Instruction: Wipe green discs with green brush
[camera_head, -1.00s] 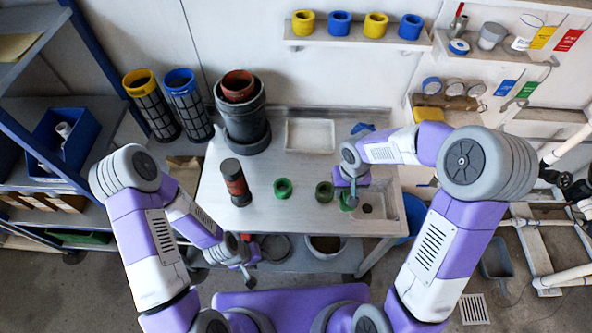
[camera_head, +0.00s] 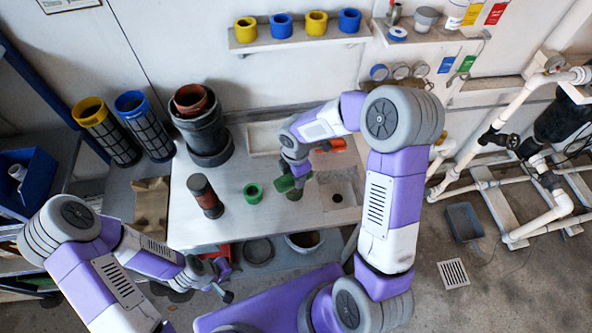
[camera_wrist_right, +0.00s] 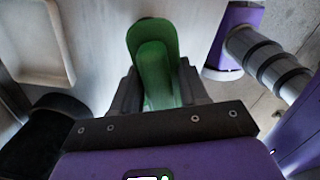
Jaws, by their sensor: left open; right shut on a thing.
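A green ring-like disc (camera_head: 253,193) stands on the metal table, right of a dark cylinder with a red-brown band. A second green disc (camera_head: 295,194) is to its right, partly hidden by my right gripper. My right gripper (camera_head: 291,180) is shut on the green brush (camera_head: 284,184) at this second disc; I cannot tell whether they touch. In the right wrist view the green brush (camera_wrist_right: 155,70) sits between the fingers of my right gripper (camera_wrist_right: 153,88). My left gripper (camera_head: 222,284) is open and empty, low in front of the table.
The banded cylinder (camera_head: 205,196) and a stack of dark pots (camera_head: 203,130) stand left on the table (camera_head: 225,224). A white tray (camera_head: 265,138) lies at the back. A sink (camera_head: 337,197) is right of the discs. An orange-red object (camera_head: 332,145) is partly behind my right arm.

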